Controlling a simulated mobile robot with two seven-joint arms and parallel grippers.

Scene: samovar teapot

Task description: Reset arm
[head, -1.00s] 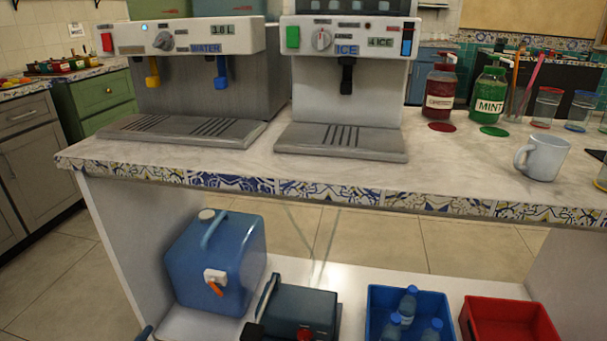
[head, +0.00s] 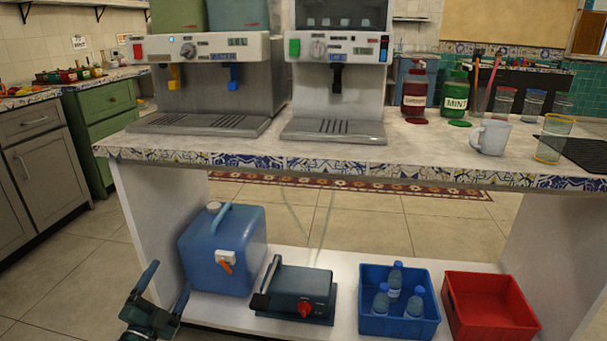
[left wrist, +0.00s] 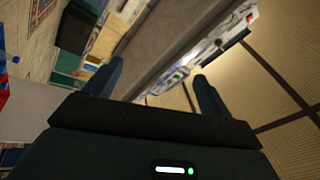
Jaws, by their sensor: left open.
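My left gripper (head: 166,282) shows at the lower left of the head view, open and empty, in front of the lower shelf and left of the blue jug. In the left wrist view its two fingers (left wrist: 158,84) stand wide apart with nothing between them. The wrist view is tilted and shows the counter edge and a machine beyond the fingers. My right gripper is in neither view.
Below stand a blue jug (head: 235,262), a dark appliance (head: 295,290), a blue crate (head: 390,324) with bottles and a red crate (head: 490,316).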

